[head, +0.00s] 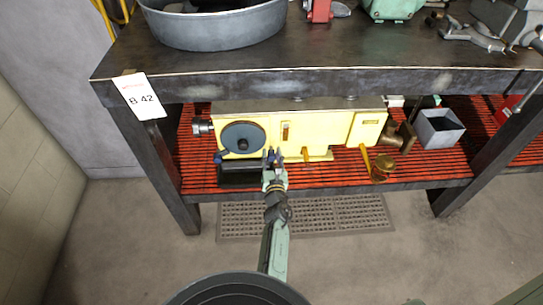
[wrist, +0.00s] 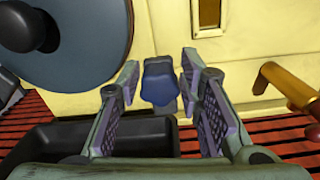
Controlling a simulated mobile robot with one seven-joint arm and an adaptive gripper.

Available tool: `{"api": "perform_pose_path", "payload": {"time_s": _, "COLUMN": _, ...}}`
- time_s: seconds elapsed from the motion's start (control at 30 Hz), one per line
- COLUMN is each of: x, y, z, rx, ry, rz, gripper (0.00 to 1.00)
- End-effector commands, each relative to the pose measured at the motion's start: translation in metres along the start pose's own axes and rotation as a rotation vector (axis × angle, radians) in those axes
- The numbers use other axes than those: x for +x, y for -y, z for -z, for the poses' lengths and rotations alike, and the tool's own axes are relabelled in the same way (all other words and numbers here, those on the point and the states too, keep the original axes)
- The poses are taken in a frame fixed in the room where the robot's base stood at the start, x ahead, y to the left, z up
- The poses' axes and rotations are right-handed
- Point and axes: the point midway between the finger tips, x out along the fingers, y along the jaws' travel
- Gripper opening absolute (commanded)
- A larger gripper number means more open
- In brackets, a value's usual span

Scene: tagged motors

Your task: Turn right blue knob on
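The right blue knob (wrist: 158,82) is on the lower front of a yellow machine (head: 304,128), right of a large blue-grey wheel (head: 243,137). In the wrist view it stands between the two open fingers of my gripper (wrist: 161,93). Gaps show on both sides of the knob, so neither pad appears to press on it. In the head view my gripper (head: 273,160) is at the machine's front and largely covers this knob. Another blue knob (head: 219,156) shows at the wheel's lower left.
A black tray (wrist: 62,142) lies below the wheel. An orange-brown handle (wrist: 288,86) sticks out right of my gripper. The machine stands on a red slatted shelf (head: 330,176) under a dark workbench (head: 330,58). A grey open box (head: 438,130) stands farther right.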

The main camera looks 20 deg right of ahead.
Motion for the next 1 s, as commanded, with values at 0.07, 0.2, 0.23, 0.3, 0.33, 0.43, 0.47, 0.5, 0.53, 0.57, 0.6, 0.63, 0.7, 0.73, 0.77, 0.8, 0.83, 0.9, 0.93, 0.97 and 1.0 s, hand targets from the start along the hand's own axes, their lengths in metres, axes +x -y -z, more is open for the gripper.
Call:
{"api": "perform_pose_path", "payload": {"time_s": 0.07, "x": 0.0043, "y": 0.0002, "z": -0.0003, "rx": 0.0, "ry": 0.001, "rz": 0.0, "gripper": 0.33}}
{"api": "perform_pose_path", "payload": {"time_s": 0.2, "x": 0.0055, "y": 0.0, "z": -0.0002, "rx": -0.001, "ry": -0.001, "rz": 0.0, "gripper": 0.33}}
{"api": "perform_pose_path", "payload": {"time_s": 0.23, "x": 0.0054, "y": 0.0, "z": -0.0002, "rx": -0.001, "ry": -0.001, "rz": 0.0, "gripper": 0.33}}
{"api": "perform_pose_path", "payload": {"time_s": 0.3, "x": 0.0053, "y": -0.0001, "z": -0.0003, "rx": 0.0, "ry": 0.0, "rz": 0.0, "gripper": 0.33}}
{"api": "perform_pose_path", "payload": {"time_s": 0.33, "x": 0.0053, "y": -0.0001, "z": -0.0003, "rx": 0.0, "ry": 0.0, "rz": 0.0, "gripper": 0.33}}
{"api": "perform_pose_path", "payload": {"time_s": 0.43, "x": 0.0052, "y": -0.0002, "z": -0.0004, "rx": 0.0, "ry": 0.0, "rz": 0.0, "gripper": 0.27}}
{"api": "perform_pose_path", "payload": {"time_s": 0.47, "x": 0.0052, "y": -0.0002, "z": -0.0004, "rx": 0.0, "ry": 0.0, "rz": 0.0, "gripper": 0.25}}
{"api": "perform_pose_path", "payload": {"time_s": 0.5, "x": 0.0052, "y": -0.0002, "z": -0.0004, "rx": 0.0, "ry": 0.0, "rz": 0.0, "gripper": 0.22}}
{"api": "perform_pose_path", "payload": {"time_s": 0.53, "x": 0.0052, "y": -0.0002, "z": -0.0004, "rx": 0.0, "ry": 0.0, "rz": 0.0, "gripper": 0.2}}
{"api": "perform_pose_path", "payload": {"time_s": 0.57, "x": 0.0052, "y": -0.0002, "z": -0.0005, "rx": 0.0, "ry": 0.0, "rz": 0.0, "gripper": 0.18}}
{"api": "perform_pose_path", "payload": {"time_s": 0.6, "x": 0.0052, "y": -0.0003, "z": -0.0005, "rx": 0.0, "ry": 0.0, "rz": 0.0, "gripper": 0.16}}
{"api": "perform_pose_path", "payload": {"time_s": 0.63, "x": 0.0052, "y": -0.0002, "z": -0.0004, "rx": 0.0, "ry": 0.0, "rz": 0.0, "gripper": 0.14}}
{"api": "perform_pose_path", "payload": {"time_s": 0.7, "x": 0.0051, "y": -0.0002, "z": -0.0004, "rx": 0.0, "ry": 0.0, "rz": 0.0, "gripper": 0.09}}
{"api": "perform_pose_path", "payload": {"time_s": 0.73, "x": 0.0051, "y": -0.0001, "z": -0.0004, "rx": 0.0, "ry": 0.0, "rz": 0.0, "gripper": 0.07}}
{"api": "perform_pose_path", "payload": {"time_s": 0.77, "x": 0.0051, "y": -0.0001, "z": -0.0004, "rx": 0.0, "ry": 0.0, "rz": 0.0, "gripper": 0.05}}
{"api": "perform_pose_path", "payload": {"time_s": 0.8, "x": 0.0051, "y": -0.0001, "z": -0.0004, "rx": 0.0, "ry": 0.0, "rz": 0.0, "gripper": 0.02}}
{"api": "perform_pose_path", "payload": {"time_s": 0.83, "x": 0.0051, "y": -0.0001, "z": -0.0004, "rx": 0.0, "ry": 0.0, "rz": 0.0, "gripper": 0.0}}
{"api": "perform_pose_path", "payload": {"time_s": 0.9, "x": 0.005, "y": -0.0001, "z": -0.0003, "rx": 0.0, "ry": 0.0, "rz": 0.0, "gripper": 0.0}}
{"api": "perform_pose_path", "payload": {"time_s": 0.93, "x": 0.005, "y": 0.0, "z": -0.0003, "rx": 0.0, "ry": 0.0, "rz": 0.0, "gripper": 0.0}}
{"api": "perform_pose_path", "payload": {"time_s": 0.97, "x": 0.005, "y": 0.0, "z": -0.0003, "rx": 0.0, "ry": 0.0, "rz": 0.0, "gripper": 0.0}}
{"api": "perform_pose_path", "payload": {"time_s": 1.0, "x": 0.005, "y": 0.0, "z": -0.0003, "rx": 0.002, "ry": 0.0, "rz": 0.0, "gripper": 0.0}}
